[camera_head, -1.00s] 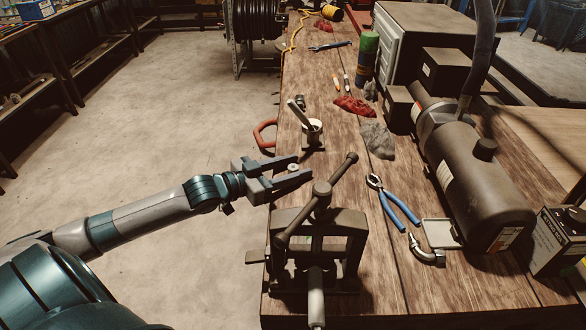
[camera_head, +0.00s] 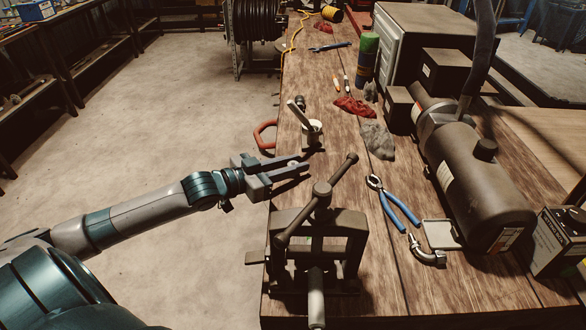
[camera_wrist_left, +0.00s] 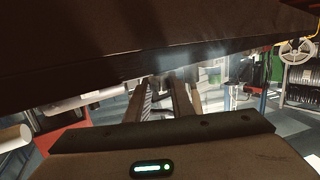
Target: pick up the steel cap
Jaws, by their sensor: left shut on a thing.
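The steel cap (camera_head: 293,164) is a small grey piece that barely shows between the fingertips of my left gripper (camera_head: 297,168), near the table's left edge. My left gripper is shut on the cap. In the left wrist view the two fingers (camera_wrist_left: 165,98) point away from the camera, and the cap cannot be made out clearly between them. My right gripper is in neither view.
Blue-handled pliers (camera_head: 395,205), a bent fitting (camera_head: 425,252) and a dark cylindrical machine (camera_head: 480,190) lie to the right.

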